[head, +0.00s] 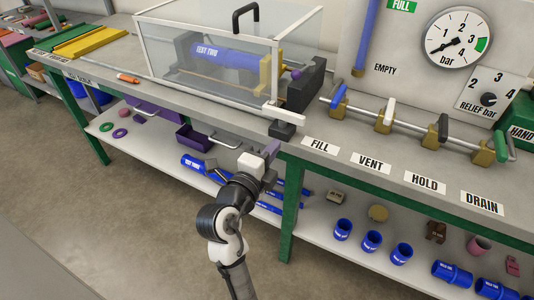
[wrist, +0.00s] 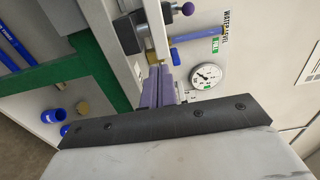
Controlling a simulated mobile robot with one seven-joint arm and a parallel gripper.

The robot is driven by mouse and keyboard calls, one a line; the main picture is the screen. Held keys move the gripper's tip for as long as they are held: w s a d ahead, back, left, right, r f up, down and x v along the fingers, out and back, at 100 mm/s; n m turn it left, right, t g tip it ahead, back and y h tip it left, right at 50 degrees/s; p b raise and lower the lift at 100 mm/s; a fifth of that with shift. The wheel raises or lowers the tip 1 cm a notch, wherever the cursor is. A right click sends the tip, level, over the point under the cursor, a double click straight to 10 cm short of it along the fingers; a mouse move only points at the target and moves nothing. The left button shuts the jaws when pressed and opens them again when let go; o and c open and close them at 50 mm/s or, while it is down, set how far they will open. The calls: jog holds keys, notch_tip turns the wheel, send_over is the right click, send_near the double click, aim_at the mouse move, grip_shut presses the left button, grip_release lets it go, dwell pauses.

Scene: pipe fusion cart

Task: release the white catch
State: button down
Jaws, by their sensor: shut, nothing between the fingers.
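A clear case (head: 215,75) with a white frame and a black top handle stands on the bench, its lid down. What looks like the white catch (head: 292,112) is at the case's lower front right corner, just above a dark block (head: 283,129). My gripper (head: 271,158) is below and in front of that corner, apart from the catch. In the wrist view my gripper's purple fingers (wrist: 156,87) are together and empty, pointing toward the bench and the white frame bar (wrist: 157,30). I cannot clearly tell the catch from the frame there.
Right of the case is a row of valves with coloured levers (head: 385,115) above FILL, VENT, HOLD and DRAIN labels. A pressure gauge (head: 457,38) stands behind. A green bench leg (head: 290,210) and lower shelf (head: 330,255) with blue fittings lie below.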

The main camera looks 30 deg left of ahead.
aim_at(294, 121)
jog(key=w+p, duration=0.1)
jog(key=w, duration=0.1)
jog(key=w+p, duration=0.1)
jog(key=w, duration=0.2)
jog(key=w+p, duration=0.1)
jog(key=w, duration=0.1)
jog(key=shift+w+d+r, duration=0.15)
jog(key=shift+w+r, duration=0.1)
jog(key=shift+w, duration=0.1)
jog(key=shift+w+f+p, duration=0.15)
jog(key=shift+w+p, duration=0.25)
jog(key=shift+w, duration=0.2)
